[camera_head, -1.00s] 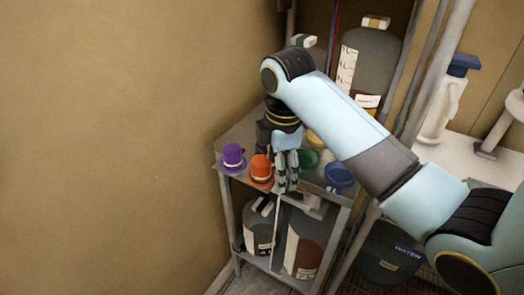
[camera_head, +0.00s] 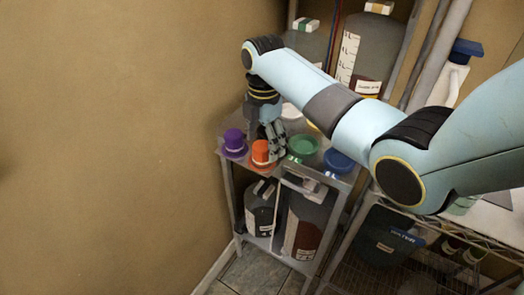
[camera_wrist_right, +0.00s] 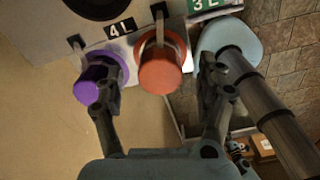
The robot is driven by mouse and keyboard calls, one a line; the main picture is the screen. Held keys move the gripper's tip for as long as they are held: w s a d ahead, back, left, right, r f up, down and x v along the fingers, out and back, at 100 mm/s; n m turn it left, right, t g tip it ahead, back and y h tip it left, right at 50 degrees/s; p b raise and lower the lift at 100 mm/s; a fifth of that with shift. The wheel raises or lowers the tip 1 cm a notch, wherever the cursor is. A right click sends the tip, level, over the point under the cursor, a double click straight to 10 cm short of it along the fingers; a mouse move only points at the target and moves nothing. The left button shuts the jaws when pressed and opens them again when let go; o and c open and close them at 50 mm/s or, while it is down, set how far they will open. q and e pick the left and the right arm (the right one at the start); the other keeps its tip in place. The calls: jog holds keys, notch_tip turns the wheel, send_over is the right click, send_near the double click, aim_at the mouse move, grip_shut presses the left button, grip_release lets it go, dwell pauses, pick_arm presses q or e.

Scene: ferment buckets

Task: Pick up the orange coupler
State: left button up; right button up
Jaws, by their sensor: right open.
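The orange coupler (camera_head: 261,152) stands on the small shelf's front edge in the head view. It also shows upright between my fingers in the right wrist view (camera_wrist_right: 160,74). My right gripper (camera_head: 273,142) is just right of and slightly behind it in the head view. In the right wrist view the right gripper (camera_wrist_right: 162,88) is open, one finger on each side of the coupler with gaps. The left finger overlaps the purple coupler (camera_wrist_right: 88,90), which stands left of the orange one (camera_head: 234,142). My left gripper is not in view.
A green coupler (camera_head: 302,145) and a blue one (camera_head: 338,161) stand to the right on the same shelf. Dark jugs (camera_head: 308,215) sit on the level below. Large bottles (camera_head: 368,50) stand behind. A bare wall (camera_head: 100,140) is at left.

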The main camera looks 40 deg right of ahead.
notch_tip(320, 180, down, 2)
jog(key=shift+f, duration=0.1)
jog(key=c, duration=1.4)
jog(key=shift+o, duration=0.2)
